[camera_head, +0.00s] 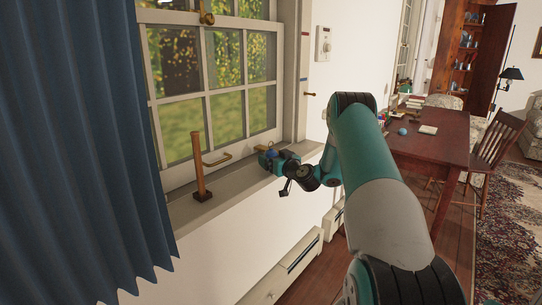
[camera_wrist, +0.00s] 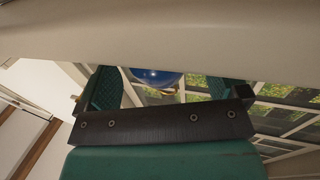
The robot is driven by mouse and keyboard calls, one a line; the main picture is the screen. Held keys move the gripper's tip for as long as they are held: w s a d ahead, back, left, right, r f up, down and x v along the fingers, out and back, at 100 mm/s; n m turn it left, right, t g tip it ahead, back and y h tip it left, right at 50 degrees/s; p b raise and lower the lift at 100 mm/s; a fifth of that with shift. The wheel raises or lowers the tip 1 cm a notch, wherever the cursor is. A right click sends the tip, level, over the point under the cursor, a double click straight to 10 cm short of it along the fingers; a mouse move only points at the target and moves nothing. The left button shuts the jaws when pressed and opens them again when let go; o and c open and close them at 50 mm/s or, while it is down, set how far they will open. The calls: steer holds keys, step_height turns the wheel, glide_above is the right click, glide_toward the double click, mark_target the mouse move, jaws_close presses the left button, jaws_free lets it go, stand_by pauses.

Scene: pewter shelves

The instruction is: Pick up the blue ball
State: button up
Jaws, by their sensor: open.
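The blue ball (camera_head: 271,153) is on the window sill by the window frame, at the far end of my arm. Whether either finger touches the ball cannot be told.
A wooden post on a base (camera_head: 198,170) stands on the sill (camera_head: 226,189) to the left. A blue curtain (camera_head: 75,150) hangs at left. A wooden desk (camera_head: 432,144) at right bears a small blue round thing (camera_head: 402,131) and papers. A chair (camera_head: 494,155) stands beside it.

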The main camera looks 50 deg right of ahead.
steer(key=shift+w, duration=0.15)
steer(key=c, duration=1)
steer(key=shift+c, duration=0.2)
steer(key=shift+r, duration=0.15)
